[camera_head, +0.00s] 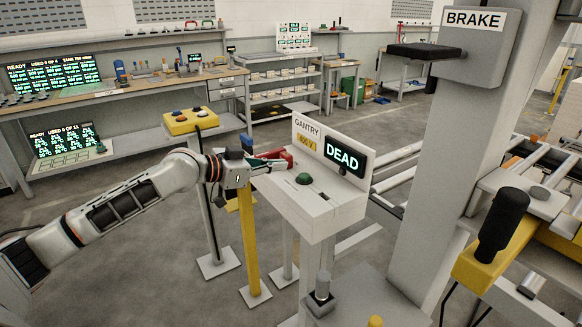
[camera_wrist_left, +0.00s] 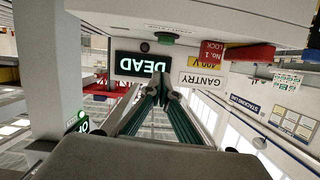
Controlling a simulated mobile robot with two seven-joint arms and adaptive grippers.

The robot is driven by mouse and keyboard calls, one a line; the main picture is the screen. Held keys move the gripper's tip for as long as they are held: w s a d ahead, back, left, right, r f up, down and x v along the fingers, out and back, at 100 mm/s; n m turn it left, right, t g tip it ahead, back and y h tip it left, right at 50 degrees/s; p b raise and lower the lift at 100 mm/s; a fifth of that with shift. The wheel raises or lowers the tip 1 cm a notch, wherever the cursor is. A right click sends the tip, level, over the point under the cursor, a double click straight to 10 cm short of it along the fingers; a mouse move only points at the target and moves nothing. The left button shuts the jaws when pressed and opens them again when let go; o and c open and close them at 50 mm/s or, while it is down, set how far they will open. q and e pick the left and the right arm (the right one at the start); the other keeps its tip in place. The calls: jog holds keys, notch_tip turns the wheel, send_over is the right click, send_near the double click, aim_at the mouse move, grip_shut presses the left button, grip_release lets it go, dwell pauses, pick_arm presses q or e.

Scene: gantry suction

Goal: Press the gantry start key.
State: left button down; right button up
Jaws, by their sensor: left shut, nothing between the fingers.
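The gantry console (camera_head: 315,205) is a pale box on legs with a green domed button (camera_head: 304,178) on its top. Its back panel has a "GANTRY" label, a yellow "400 V" tag and a display (camera_head: 344,156) reading "DEAD". A red part (camera_head: 287,157) sits at the console's left end. My left gripper (camera_head: 272,163) is shut and empty at that left end, left of the button. The upside-down left wrist view shows the closed fingertips (camera_wrist_left: 164,94), the green button (camera_wrist_left: 165,40), the "DEAD" display (camera_wrist_left: 142,65) and the red part (camera_wrist_left: 250,52) beside a "LOCK No. 1" tag.
A yellow button box (camera_head: 190,121) on a post stands behind my left arm. A grey column (camera_head: 437,165) with a "BRAKE" box (camera_head: 480,45) rises at the right. A yellow unit with a black grip (camera_head: 503,225) is at the far right. Benches and shelves line the back.

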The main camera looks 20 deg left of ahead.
pick_arm(q)
jog(key=shift+v, duration=1.1)
jog(key=shift+r, duration=0.1)
